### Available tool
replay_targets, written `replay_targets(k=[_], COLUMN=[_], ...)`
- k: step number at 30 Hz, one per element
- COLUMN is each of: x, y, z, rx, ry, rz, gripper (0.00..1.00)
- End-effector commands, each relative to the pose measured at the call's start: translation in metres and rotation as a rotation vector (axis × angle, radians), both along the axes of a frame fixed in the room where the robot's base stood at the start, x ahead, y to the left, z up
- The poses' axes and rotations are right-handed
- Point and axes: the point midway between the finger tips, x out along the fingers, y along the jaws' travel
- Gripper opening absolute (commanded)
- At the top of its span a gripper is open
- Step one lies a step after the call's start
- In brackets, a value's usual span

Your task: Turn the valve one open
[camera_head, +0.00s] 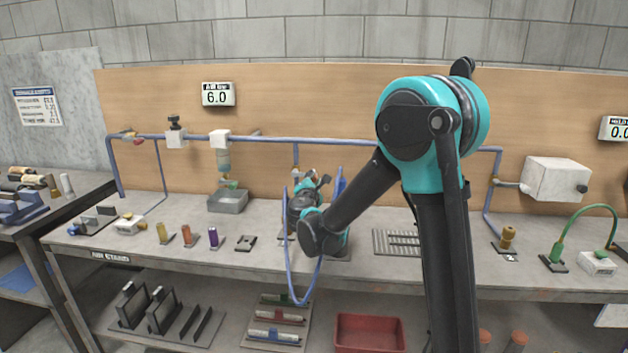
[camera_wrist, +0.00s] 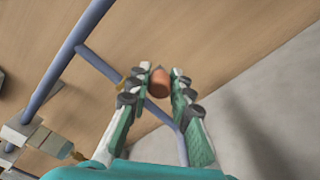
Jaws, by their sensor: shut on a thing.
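In the wrist view, my gripper (camera_wrist: 163,76) is shut on a red-orange knob (camera_wrist: 160,83), with one finger on each side of it. A thin blue pipe (camera_wrist: 95,62) runs behind the fingers, with a brass fitting (camera_wrist: 133,85) beside the left finger. I cannot read any label showing whether this knob is valve one, nor tell how far it is turned. In the head view, my gripper (camera_head: 318,182) is small and partly hidden by its own wrist, in front of the wooden back panel.
The blue pipe (camera_head: 380,143) runs along the panel (camera_head: 340,95) above the grey bench (camera_head: 185,262). A blue hose loop (camera_head: 288,275) hangs beside my wrist over the bench edge. A display (camera_head: 217,94) reads 6.0.

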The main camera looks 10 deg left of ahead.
Motion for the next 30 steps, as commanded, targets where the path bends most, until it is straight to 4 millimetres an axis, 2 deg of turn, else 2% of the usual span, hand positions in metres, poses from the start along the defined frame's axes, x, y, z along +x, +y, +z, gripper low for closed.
replay_targets(k=[11, 30], x=[0.002, 0.004], y=[0.001, 0.021], z=[0.012, 0.052], rx=[-0.135, -0.728], ry=[0.003, 0.023], rz=[-0.002, -0.002], gripper=[0.0, 0.0])
